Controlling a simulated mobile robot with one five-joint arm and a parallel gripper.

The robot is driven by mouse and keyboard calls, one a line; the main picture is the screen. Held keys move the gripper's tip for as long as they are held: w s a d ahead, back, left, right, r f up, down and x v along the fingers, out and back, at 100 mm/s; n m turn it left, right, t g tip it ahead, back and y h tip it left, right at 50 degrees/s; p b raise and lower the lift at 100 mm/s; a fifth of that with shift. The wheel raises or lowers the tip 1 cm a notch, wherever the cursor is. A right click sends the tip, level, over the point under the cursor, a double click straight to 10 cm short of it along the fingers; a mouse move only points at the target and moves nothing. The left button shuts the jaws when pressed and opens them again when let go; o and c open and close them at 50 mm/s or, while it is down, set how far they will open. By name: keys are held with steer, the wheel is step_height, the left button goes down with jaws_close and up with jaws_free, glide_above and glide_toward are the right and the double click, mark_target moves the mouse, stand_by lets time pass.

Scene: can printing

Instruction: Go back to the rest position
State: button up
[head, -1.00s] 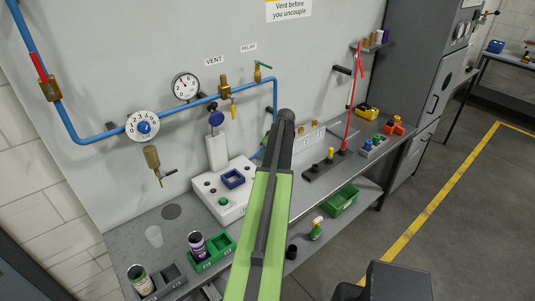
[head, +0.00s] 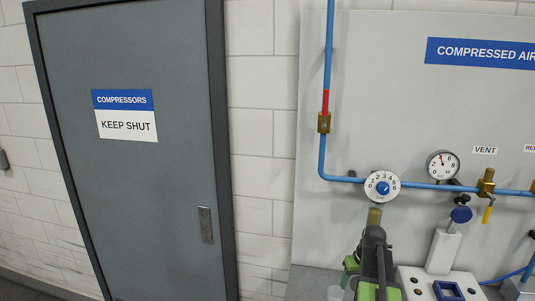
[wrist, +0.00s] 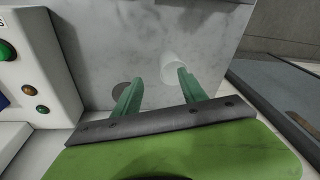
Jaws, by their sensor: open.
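My gripper (wrist: 157,88) is open, its two green fingers apart with nothing between them in the wrist view. It hangs above the grey bench top (wrist: 95,25). A pale translucent cup (wrist: 172,66) stands on the bench beyond the right finger. In the head view my gripper (head: 349,268) shows low in the picture, partly hidden by my arm.
The blue air pipe (head: 321,155), dial (head: 382,187) and pressure gauge (head: 442,164) are on the wall panel behind. A grey door (head: 160,200) marked "KEEP SHUT" stands at left.

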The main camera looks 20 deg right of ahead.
steer(key=a+f+n+b, duration=0.1)
steer(key=a+f+b, duration=0.1)
steer(key=a, duration=1.1)
steer(key=a+f+n+g+b, duration=0.1)
steer(key=a+f+b, duration=0.2)
steer(key=a, duration=1)
steer(key=a+f+n+g+b, duration=0.1)
steer(key=a+f+b, duration=0.2)
steer(key=a, duration=1)
steer(key=shift+s+f, duration=0.2)
steer(key=shift+f, duration=0.7)
